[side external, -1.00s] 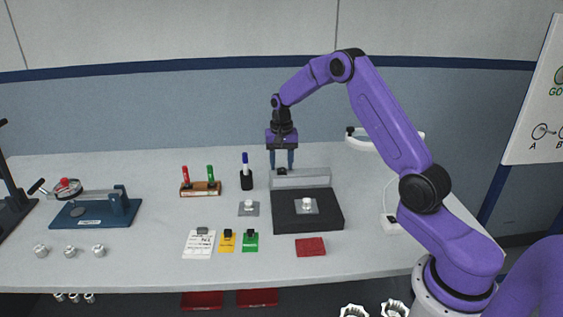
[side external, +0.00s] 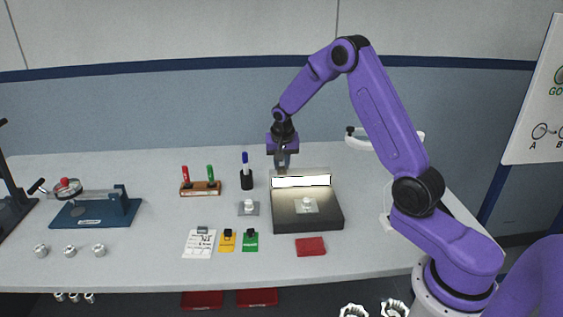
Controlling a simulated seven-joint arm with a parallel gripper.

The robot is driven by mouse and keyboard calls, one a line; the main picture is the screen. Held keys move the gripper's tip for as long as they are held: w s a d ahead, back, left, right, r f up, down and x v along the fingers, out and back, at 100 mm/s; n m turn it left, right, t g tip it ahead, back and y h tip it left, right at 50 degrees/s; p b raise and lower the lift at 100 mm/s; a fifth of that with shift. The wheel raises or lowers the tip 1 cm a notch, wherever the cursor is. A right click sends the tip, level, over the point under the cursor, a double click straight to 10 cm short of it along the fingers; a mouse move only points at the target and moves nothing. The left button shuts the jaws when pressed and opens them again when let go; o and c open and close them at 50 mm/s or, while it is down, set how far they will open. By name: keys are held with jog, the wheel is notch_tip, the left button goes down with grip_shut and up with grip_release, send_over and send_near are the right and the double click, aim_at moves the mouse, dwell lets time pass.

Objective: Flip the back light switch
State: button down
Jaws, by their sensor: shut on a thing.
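The light unit (side external: 301,181) stands at the back edge of a dark box, and its long strip glows bright white. My gripper (side external: 282,170) points down at the left part of the unit's top edge. Its fingers are close together and shut on the small black back light switch, which they hide from this view. The box's dark top (side external: 287,222) is lit by the strip and bears a small plate with a pale round part (side external: 307,204).
A black holder (side external: 246,181) with a blue marker stands just left of the box, and a wooden stand (side external: 200,189) with red and green markers is farther left. A red pad (side external: 310,246) lies in front. A blue-based fixture (side external: 95,212) is at far left.

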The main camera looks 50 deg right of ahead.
jog(key=shift+s+t+h, duration=0.15)
jog(key=shift+t+h, duration=0.45)
jog(key=c, duration=1)
grip_release()
jog(key=shift+a, duration=0.1)
jog(key=shift+r, duration=0.1)
jog(key=v, duration=1.7)
jog(key=shift+r, duration=0.2)
